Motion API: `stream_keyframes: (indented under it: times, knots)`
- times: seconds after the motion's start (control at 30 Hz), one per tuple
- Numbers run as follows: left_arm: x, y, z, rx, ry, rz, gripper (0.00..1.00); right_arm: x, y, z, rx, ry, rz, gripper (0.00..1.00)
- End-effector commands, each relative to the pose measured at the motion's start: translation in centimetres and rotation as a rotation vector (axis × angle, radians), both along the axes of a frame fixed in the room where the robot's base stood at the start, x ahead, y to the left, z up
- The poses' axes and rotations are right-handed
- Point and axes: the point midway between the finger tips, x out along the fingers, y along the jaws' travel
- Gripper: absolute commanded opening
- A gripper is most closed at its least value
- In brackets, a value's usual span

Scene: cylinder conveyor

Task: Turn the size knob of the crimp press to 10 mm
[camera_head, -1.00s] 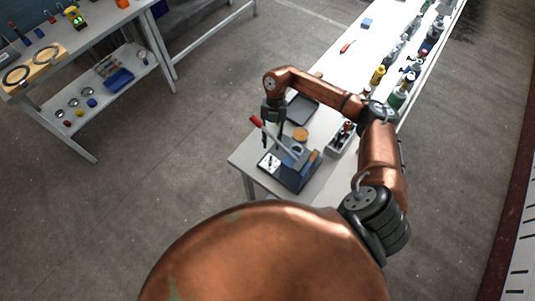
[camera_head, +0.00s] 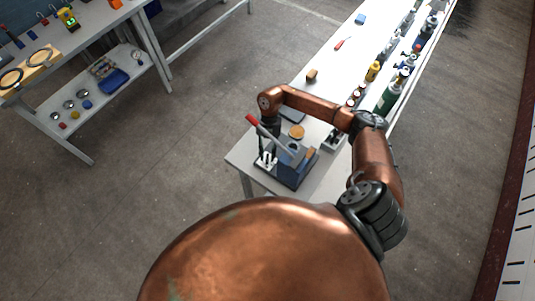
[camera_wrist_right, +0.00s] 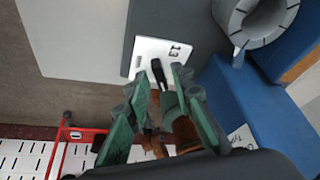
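The crimp press (camera_head: 296,172) has a dark base, a grey lever with a red grip (camera_head: 252,120) and a blue body. It stands at the near end of the bench. In the right wrist view its white dial plate (camera_wrist_right: 172,46) shows the number 13; other marks are hidden or too small to read. The black size knob (camera_wrist_right: 158,72) on the plate shows between the green fingertips. My right gripper (camera_wrist_right: 162,80) is over the plate, its fingers apart around the knob, with no clear contact. My left gripper is out of view.
The press's blue body (camera_wrist_right: 262,112) and grey ring (camera_wrist_right: 262,20) are close to the right fingers. Several bottles (camera_head: 387,98) line the bench's right side. Another table (camera_head: 75,55) stands at the left.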

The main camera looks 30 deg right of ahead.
Motion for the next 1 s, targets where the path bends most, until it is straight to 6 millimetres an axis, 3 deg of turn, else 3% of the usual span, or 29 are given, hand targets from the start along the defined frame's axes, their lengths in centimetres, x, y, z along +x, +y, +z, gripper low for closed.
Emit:
stream_keyframes:
  times: [0.3, 0.6, 1.0]
  knots:
    - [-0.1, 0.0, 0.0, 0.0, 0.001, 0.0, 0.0, 0.0, 0.0, 0.0, 0.0, 0.0, 0.0, 0.0]
    - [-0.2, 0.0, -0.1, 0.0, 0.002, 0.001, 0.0, 0.1, 0.0, 0.0, 0.0, -0.001, 0.013, 0.0]
    - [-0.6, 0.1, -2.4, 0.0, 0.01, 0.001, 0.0, 0.3, 0.3, -0.1, -0.001, -0.002, 0.374, 0.0]
